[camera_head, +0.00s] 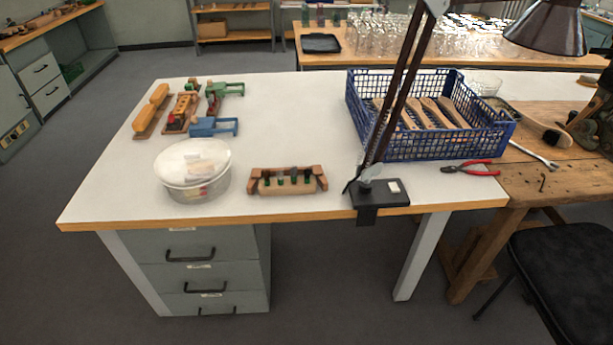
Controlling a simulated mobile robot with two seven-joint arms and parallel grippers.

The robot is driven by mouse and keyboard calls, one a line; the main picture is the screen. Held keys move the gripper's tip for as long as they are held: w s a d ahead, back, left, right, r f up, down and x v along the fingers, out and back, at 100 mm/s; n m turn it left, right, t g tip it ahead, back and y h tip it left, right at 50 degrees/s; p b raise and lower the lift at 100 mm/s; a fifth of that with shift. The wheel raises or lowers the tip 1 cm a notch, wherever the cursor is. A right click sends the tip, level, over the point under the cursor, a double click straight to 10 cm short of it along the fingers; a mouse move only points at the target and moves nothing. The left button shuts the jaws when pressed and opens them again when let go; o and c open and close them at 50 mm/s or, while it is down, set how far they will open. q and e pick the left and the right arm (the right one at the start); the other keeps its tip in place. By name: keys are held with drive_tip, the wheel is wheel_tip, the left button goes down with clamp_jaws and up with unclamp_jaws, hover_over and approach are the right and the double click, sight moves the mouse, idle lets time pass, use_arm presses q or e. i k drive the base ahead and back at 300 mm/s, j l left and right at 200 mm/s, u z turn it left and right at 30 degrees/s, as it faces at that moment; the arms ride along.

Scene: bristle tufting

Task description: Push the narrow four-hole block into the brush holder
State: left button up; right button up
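A wooden holder (288,185) with raised ends lies near the front edge of the white table, with several small dark and green upright pieces along its middle. A wooden block with a yellow top (181,112) lies at the table's left, among other wooden and coloured parts. From this distance I cannot make out holes clearly, and I cannot tell for sure which piece is the narrow four-hole block or which is the brush holder. Neither of my grippers is in view.
A lidded clear tub (196,182) stands left of the holder. Blue (212,128) and green (226,89) clamps lie behind it. A lamp's black base (378,193) and a blue crate (425,145) of brushes stand right, with red pliers (470,169). The middle back is clear.

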sight(289, 189)
drive_tip(key=i+j, duration=0.7)
drive_tip(key=j, duration=0.2)
drive_tip(key=l+z, duration=0.05)
